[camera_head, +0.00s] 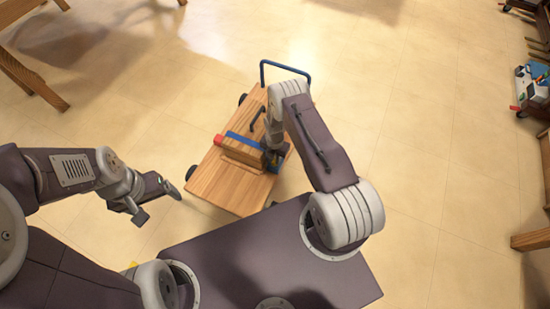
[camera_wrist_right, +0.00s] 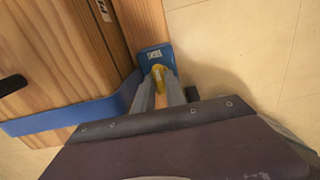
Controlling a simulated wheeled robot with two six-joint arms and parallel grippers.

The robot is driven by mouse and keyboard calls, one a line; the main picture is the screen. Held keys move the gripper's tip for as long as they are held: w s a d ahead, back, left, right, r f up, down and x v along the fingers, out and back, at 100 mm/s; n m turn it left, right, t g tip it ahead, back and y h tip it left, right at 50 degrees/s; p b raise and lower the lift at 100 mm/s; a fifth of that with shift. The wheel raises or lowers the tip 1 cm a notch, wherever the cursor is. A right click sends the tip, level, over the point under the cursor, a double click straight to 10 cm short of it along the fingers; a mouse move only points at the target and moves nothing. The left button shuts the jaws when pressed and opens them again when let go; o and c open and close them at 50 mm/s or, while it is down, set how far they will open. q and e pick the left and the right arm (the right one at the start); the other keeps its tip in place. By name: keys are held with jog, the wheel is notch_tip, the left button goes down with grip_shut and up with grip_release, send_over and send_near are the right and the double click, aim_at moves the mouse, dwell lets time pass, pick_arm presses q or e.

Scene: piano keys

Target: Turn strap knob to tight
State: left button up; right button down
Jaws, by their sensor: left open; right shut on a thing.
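A wooden cart (camera_head: 215,187) stands on the floor ahead of me. A wooden box (camera_head: 243,154) lies on it with a blue strap (camera_head: 240,137) across; the strap (camera_wrist_right: 70,115) also shows in the right wrist view. At the strap's end is a blue bracket (camera_wrist_right: 153,53) with a small label. A yellow knob (camera_wrist_right: 158,73) sits at this bracket. My right gripper (camera_wrist_right: 160,88) is shut on the yellow knob, partly hiding it; its marked setting cannot be read. My left gripper (camera_head: 172,190) is open and empty, left of the cart and apart from it.
A blue push handle (camera_head: 285,68) rises at the cart's far end. A red piece (camera_head: 219,140) sits at the strap's left end. Wooden furniture (camera_head: 30,80) stands at the upper left, and a loaded trolley (camera_head: 533,90) at the right edge. The floor around the cart is mostly clear.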

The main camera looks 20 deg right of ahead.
jog(key=shift+n, duration=0.3)
jog(key=c, duration=1.4)
grip_release()
notch_tip(320, 180, up, 9)
jog(key=p, duration=0.4)
jog(key=shift+f+p, duration=0.1)
jog(key=shift+p, duration=0.3)
